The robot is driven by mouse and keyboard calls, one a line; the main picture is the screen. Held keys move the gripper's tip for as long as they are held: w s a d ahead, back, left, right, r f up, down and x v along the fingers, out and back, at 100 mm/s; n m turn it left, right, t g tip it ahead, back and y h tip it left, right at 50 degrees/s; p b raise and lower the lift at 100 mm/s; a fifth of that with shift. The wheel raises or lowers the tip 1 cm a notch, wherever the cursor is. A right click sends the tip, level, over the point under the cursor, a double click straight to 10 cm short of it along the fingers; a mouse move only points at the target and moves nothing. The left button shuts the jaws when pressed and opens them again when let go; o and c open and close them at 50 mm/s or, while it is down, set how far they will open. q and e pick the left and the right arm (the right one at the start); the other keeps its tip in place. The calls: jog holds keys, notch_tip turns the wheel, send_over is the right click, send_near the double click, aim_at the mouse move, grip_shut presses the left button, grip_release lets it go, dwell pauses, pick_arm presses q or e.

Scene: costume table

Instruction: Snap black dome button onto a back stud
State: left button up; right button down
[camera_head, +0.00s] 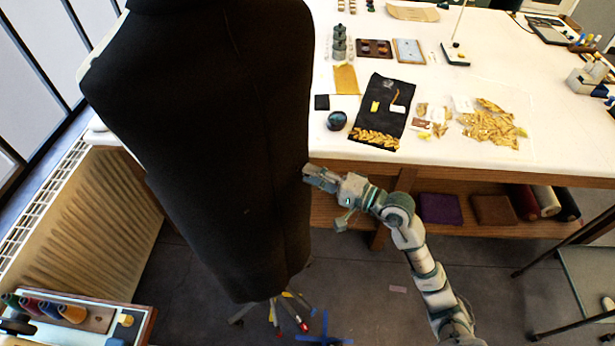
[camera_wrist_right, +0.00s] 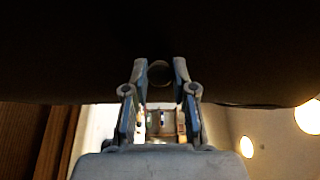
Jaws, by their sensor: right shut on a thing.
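A black dress form (camera_head: 215,130) fills the left and middle of the head view, and its dark surface spans the top of the right wrist view (camera_wrist_right: 70,50). My right gripper (camera_head: 308,173) is at the form's right edge, level with its lower half. In the right wrist view its two fingertips (camera_wrist_right: 160,72) are shut on a small dark round button (camera_wrist_right: 160,75), close against the form. I cannot tell whether the button touches the fabric. A stud cannot be made out on the dark surface. My left gripper is not in view.
The white table (camera_head: 560,150) stands behind, its front edge close to my right arm. On it lie a black embroidered cloth (camera_head: 376,118), gold leaf pieces (camera_head: 490,127) and a dark round dish (camera_head: 336,121). A thread tray (camera_head: 70,318) is at lower left.

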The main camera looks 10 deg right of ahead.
jog(key=shift+a, duration=0.7)
jog(key=shift+s+a+r, duration=0.1)
jog(key=shift+s+r, duration=0.1)
jog(key=shift+s, duration=0.3)
jog(key=shift+d, duration=0.75)
jog(key=shift+w+a, duration=0.1)
jog(key=shift+a, duration=0.85)
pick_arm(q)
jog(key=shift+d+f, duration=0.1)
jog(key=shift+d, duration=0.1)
pick_arm(e)
jog(key=shift+w+d, duration=0.15)
jog(key=shift+d, duration=0.3)
jog(key=shift+a, duration=0.1)
